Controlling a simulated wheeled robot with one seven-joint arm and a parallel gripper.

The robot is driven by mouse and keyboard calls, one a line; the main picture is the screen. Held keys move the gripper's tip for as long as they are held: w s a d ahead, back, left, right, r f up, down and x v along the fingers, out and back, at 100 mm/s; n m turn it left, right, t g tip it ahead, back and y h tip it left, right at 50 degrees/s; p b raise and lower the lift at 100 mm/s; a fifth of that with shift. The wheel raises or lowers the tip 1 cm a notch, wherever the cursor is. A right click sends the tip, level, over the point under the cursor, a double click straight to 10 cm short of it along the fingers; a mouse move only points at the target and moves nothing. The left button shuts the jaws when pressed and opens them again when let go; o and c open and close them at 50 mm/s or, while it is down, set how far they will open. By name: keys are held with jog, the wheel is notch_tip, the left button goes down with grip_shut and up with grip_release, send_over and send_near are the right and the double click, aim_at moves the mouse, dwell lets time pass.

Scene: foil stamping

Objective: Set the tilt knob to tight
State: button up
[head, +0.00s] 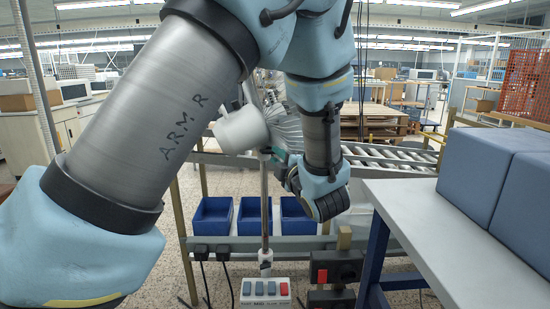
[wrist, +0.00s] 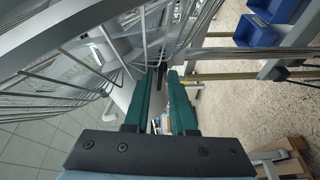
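A pedestal fan stands in front of me, with a white motor housing (head: 241,130) and a wire cage (head: 286,128) on a grey pole (head: 265,205). The tilt knob (head: 265,152) is a small dark piece at the fan's neck, below the housing, and is partly hidden. My gripper (head: 273,153) reaches it from the right. In the wrist view the green fingers of my gripper (wrist: 167,72) stand a small gap apart, with a dark piece between their tips. They look shut on the knob. Its tight or loose setting cannot be read.
The cage wires (wrist: 65,85) spread close to the fingers in the wrist view. The fan's button box (head: 265,290) is at the pole's foot. Blue bins (head: 212,216) and a roller conveyor (head: 385,155) stand behind. A table with blue boxes (head: 490,175) is at right.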

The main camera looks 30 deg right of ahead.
jog(key=s+b, duration=0.2)
jog(key=s, duration=0.7)
jog(key=shift+a, duration=0.45)
